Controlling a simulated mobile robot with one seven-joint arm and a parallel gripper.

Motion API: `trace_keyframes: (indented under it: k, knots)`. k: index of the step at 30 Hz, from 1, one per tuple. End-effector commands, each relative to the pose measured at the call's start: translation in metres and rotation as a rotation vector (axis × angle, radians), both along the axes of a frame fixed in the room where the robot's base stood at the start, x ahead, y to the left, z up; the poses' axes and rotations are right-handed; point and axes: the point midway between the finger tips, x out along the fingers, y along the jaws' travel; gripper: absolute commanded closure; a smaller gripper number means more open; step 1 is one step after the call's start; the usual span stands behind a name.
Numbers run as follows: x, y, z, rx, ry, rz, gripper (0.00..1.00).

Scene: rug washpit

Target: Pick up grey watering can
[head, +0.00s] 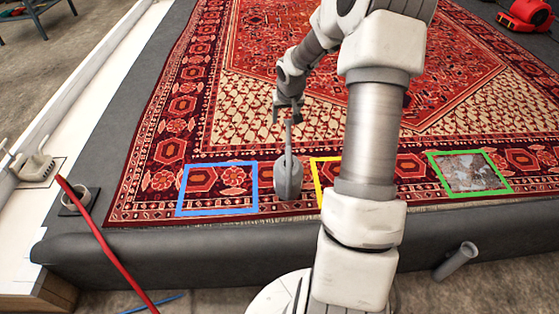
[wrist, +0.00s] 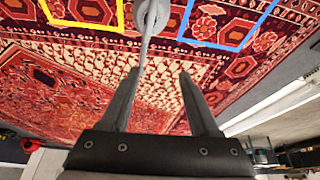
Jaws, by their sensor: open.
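A grey watering can (head: 289,176) stands on the red patterned rug (head: 240,130), between a blue square outline (head: 218,163) and a yellow one partly hidden by my arm. A thin upright part of it rises toward my gripper (head: 289,112). My gripper is just above the can, pointing down. In the wrist view, my gripper (wrist: 158,88) is open, with one finger on each side. The watering can (wrist: 150,18) shows there at the top centre, its thin grey part reaching toward the gap between the fingers. I cannot tell whether any finger touches it.
A green square outline (head: 510,186) surrounds a pale stained patch (head: 468,172) at the right. A grey cylinder (head: 457,261) lies near the front right. A red pole (head: 104,243) crosses the front left. A red machine (head: 527,14) stands at the back right.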

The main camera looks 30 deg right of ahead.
Motion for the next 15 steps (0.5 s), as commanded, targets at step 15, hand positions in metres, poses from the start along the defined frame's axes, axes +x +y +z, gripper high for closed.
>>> trace_keyframes:
  k: [15]
  knots:
    - [0.012,-0.062,-0.112,0.176,-0.075,-0.166,0.38]
